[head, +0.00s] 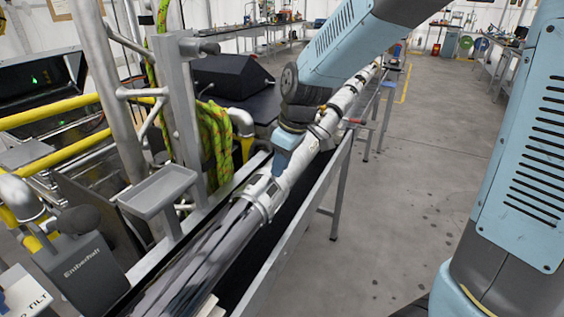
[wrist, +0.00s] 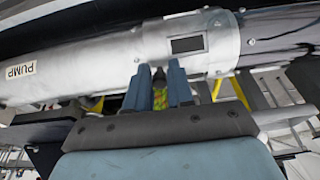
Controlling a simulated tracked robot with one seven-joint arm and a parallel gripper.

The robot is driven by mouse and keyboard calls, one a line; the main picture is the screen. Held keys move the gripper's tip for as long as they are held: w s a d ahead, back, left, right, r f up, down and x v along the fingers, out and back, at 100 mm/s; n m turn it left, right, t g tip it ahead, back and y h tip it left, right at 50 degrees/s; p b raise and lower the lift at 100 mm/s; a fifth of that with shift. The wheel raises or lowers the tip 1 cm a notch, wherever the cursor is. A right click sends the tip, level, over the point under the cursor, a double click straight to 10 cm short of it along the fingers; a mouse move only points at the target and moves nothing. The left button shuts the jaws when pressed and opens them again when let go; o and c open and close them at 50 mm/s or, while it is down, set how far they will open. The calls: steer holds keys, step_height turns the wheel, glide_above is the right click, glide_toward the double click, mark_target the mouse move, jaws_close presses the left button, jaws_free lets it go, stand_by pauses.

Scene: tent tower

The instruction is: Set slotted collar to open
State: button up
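The slotted collar (wrist: 187,45) is a silver sleeve with a dark rectangular slot, around the pale pipe (wrist: 100,62) marked "PUMP". The collar (head: 261,196) also shows in the head view, on the lower part of the long tube. In the wrist view my gripper (wrist: 159,76) is at the pipe's lower side, just left of the slot, with its two blue fingers apart. A small dark knob (wrist: 159,75) shows between the fingertips and nearly fills the gap. I cannot tell if the fingers press on it. In the head view my gripper (head: 284,158) is at the tube, partly hidden by the wrist.
The tube lies along a grey metal rail (head: 296,226). Left of it stand a grey post with a small tray (head: 158,190), yellow pipes (head: 60,108) and a green-yellow rope (head: 215,140). Open concrete floor (head: 425,150) lies to the right.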

steer(key=o, duration=0.4)
steer(key=shift+r, duration=0.15)
steer(key=v, duration=1.3)
steer(key=shift+r, duration=0.2)
steer(key=shift+d, duration=0.2)
steer(key=s+d+m+t+h, duration=0.1)
steer(key=s+d+m+t, duration=0.1)
steer(key=s+d+m, duration=0.4)
steer(key=s+d+m+t+h, duration=0.1)
steer(key=s+d+m, duration=0.5)
steer(key=d, duration=0.7)
steer(key=shift+s+f+t+h, duration=0.25)
steer(key=shift+s+t, duration=0.35)
steer(key=shift+s, duration=0.35)
